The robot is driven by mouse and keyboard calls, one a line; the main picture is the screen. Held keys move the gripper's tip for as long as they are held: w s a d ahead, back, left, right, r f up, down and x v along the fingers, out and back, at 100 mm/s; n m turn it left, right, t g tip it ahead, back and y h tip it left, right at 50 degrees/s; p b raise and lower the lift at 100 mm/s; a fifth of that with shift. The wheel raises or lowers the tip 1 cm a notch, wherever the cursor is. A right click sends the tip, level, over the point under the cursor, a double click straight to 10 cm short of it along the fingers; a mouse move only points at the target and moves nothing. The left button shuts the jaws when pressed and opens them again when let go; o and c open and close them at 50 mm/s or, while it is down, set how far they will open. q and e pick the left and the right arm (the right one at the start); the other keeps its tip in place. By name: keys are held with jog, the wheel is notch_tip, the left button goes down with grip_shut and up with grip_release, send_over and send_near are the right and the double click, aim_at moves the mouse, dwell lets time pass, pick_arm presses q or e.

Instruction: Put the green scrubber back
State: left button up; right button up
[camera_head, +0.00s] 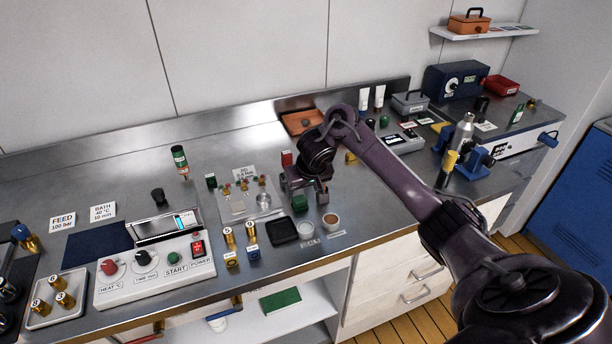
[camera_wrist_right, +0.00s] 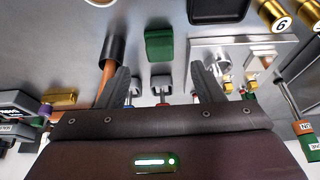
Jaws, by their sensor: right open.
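A small dark green block (camera_head: 299,203), which looks like the scrubber, lies on the steel bench just in front of my right gripper (camera_head: 304,190). It also shows in the right wrist view (camera_wrist_right: 159,43), ahead of the fingertips and roughly centred between them. My right gripper (camera_wrist_right: 162,82) is open, low over the bench, with nothing visible held. The block appears apart from both fingers. A flat green pad (camera_head: 281,301) lies on the shelf under the bench. My left gripper is not in view.
A black tray (camera_head: 282,231) and two small cups (camera_head: 331,220) stand close to the block. A steel plate with small fittings (camera_head: 240,205) and several gold weights are to the left. A white control box (camera_head: 155,272) stands at the front left. An orange tray (camera_head: 301,121) is behind.

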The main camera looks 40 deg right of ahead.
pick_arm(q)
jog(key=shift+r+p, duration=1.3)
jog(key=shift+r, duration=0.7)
pick_arm(e)
jog(key=shift+v, duration=2.35)
jog(key=shift+f, duration=0.1)
